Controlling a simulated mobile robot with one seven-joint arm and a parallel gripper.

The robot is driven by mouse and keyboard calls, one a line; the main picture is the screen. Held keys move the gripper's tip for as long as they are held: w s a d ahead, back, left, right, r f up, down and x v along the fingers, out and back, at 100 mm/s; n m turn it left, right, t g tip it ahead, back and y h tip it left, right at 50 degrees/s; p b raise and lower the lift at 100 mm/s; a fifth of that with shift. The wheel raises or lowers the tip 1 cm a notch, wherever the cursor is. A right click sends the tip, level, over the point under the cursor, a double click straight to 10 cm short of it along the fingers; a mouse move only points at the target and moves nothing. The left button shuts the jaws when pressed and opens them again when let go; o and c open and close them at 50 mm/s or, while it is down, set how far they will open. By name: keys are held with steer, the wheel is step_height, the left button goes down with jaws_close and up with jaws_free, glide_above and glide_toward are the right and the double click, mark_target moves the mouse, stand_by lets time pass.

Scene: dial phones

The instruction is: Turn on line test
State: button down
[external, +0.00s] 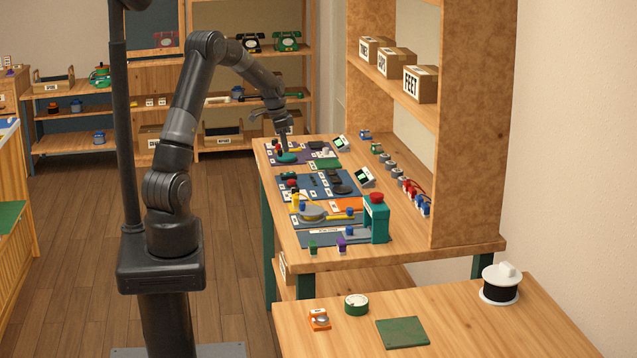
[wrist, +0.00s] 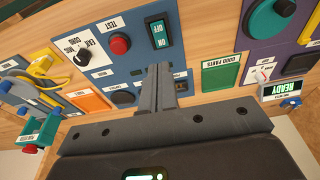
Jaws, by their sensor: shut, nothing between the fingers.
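A blue panel (external: 318,182) lies on the workbench and fills the middle of the wrist view (wrist: 135,75). It carries a dark rocker switch (wrist: 157,33) with green ON and OFF lettering, and a red button (wrist: 120,45) beside a TEST label (wrist: 116,24). A black knob (wrist: 82,57) with EAR COND and MIC labels is on its left. My gripper (external: 284,148) is over the bench's far end. In the wrist view its fingers (wrist: 161,68) are shut together and empty, their tips just below the rocker in the picture. Contact cannot be told.
A purple panel with a teal disc (wrist: 268,20) is to the right in the wrist view. A small display (wrist: 286,88) reads READY. A green parts mat (wrist: 221,73) lies between. A teal press with a red top (external: 376,215) stands nearer the bench front. A tall shelf (external: 470,130) borders the bench's right.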

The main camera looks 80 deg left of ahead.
mark_target(286, 174)
steer(key=f, duration=0.2)
steer(key=w+f, duration=0.1)
steer(key=f, duration=0.5)
steer(key=shift+w, duration=0.25)
steer(key=shift+w+f+g, duration=0.2)
steer(key=shift+g, duration=0.1)
steer(key=shift+s+f, duration=0.1)
steer(key=shift+s, duration=0.95)
step_height(286, 174, up, 14)
steer(key=s, duration=0.1)
steer(key=shift+s, duration=0.3)
